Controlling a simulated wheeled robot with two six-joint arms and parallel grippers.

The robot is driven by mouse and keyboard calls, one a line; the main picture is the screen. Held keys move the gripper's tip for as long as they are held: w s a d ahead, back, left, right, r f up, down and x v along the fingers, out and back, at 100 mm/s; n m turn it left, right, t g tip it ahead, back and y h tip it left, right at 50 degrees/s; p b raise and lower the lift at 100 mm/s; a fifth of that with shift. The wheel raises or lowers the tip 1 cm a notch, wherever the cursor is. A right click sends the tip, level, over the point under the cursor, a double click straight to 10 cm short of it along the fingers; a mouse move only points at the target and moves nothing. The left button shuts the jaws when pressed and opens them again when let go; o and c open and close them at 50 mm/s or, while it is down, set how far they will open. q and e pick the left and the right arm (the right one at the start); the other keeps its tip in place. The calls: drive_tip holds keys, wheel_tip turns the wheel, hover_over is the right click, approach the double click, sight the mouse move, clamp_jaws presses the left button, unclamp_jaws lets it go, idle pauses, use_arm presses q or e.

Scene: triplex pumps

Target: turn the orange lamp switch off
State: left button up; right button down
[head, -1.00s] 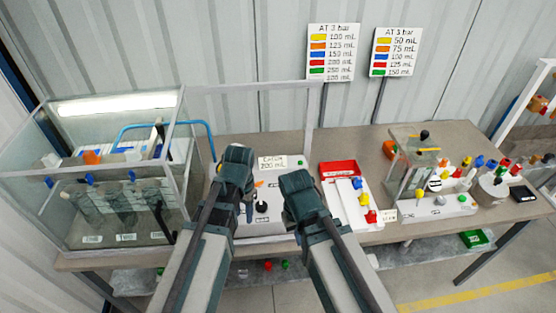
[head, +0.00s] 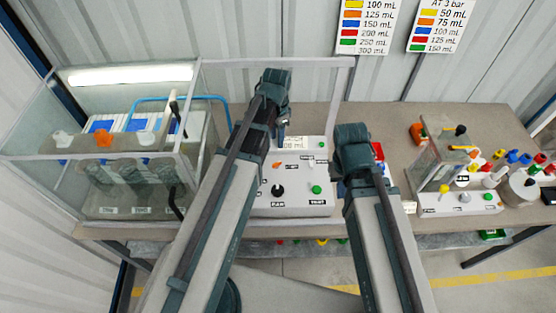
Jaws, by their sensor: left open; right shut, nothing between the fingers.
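The orange lamp switch (head: 277,165) is a small orange lever on the white control panel (head: 300,206), left of a small dark label. My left gripper (head: 282,138) reaches over the back of the panel with its fingers pointing down, open and empty. It is above and behind the switch in the picture and looks apart from it. My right gripper (head: 342,188) is shut and empty at the panel's right edge; its fingertips are partly hidden by its own wrist. The lamp tube (head: 130,73) in the glass cabinet is lit.
The panel also carries a black knob (head: 277,190) and a green button (head: 317,189). The glass cabinet (head: 197,120) stands close on the left.

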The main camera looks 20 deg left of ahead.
sight(277, 163)
use_arm(q)
wheel_tip(277, 163, down, 13)
drive_tip(key=b, duration=1.2)
drive_tip(key=shift+f+b, duration=0.1)
drive_tip(key=shift+b, duration=0.25)
clamp_jaws()
